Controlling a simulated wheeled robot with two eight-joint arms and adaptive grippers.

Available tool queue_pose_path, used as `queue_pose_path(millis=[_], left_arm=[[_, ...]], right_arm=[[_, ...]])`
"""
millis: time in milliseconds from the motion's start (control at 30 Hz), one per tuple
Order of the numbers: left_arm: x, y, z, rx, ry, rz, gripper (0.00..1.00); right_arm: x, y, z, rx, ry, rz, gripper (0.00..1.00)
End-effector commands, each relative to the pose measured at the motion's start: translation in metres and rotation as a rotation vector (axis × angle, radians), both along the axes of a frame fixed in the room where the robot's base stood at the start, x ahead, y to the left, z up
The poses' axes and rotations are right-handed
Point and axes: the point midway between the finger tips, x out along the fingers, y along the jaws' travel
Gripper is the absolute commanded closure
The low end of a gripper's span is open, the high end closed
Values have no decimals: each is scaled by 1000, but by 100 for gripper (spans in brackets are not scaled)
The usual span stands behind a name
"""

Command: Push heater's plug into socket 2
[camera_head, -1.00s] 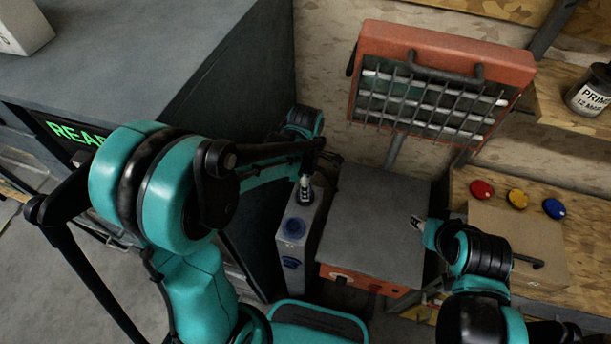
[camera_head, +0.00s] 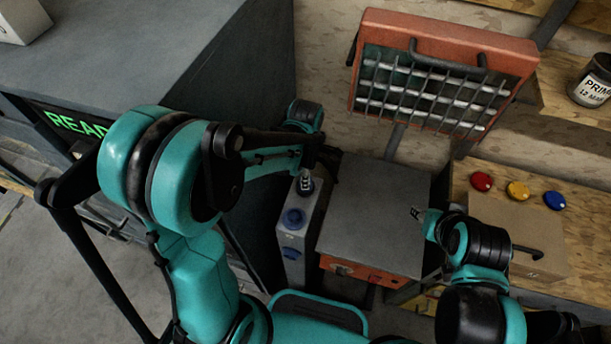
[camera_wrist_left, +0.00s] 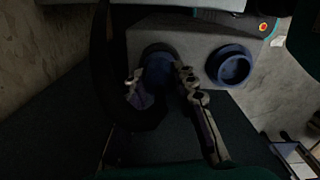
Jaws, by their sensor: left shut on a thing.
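The heater (camera_head: 440,85) is an orange box with a metal grille, standing at the back. A grey socket box (camera_head: 297,240) has blue round sockets (camera_head: 293,218) on it; I cannot read which is socket 2. My left gripper (camera_head: 305,184) points down at the box's far end, shut on the dark plug, which is mostly hidden. In the left wrist view the fingers (camera_wrist_left: 163,88) are in front of one blue socket (camera_wrist_left: 160,65), and another socket (camera_wrist_left: 232,66) is free beside it. I cannot tell how deep the plug sits. My right gripper (camera_head: 418,214) is over the grey-topped box, its jaws unclear.
A grey-topped orange box (camera_head: 375,215) stands right of the socket box. A dark cabinet (camera_head: 215,75) is at left. Red, yellow and blue buttons (camera_head: 518,190) and a cardboard box (camera_head: 520,240) are at right. A black cable (camera_wrist_left: 105,60) curves beside the left fingers.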

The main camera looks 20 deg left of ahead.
Motion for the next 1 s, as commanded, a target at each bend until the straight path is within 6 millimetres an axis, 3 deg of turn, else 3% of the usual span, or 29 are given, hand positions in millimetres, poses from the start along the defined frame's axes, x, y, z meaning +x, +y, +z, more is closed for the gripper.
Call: queue_pose_path(millis=[1000], left_arm=[[0, 0, 43, 0, 0, 0, 100]], right_arm=[[0, 0, 32, 0, 0, 0, 60]])
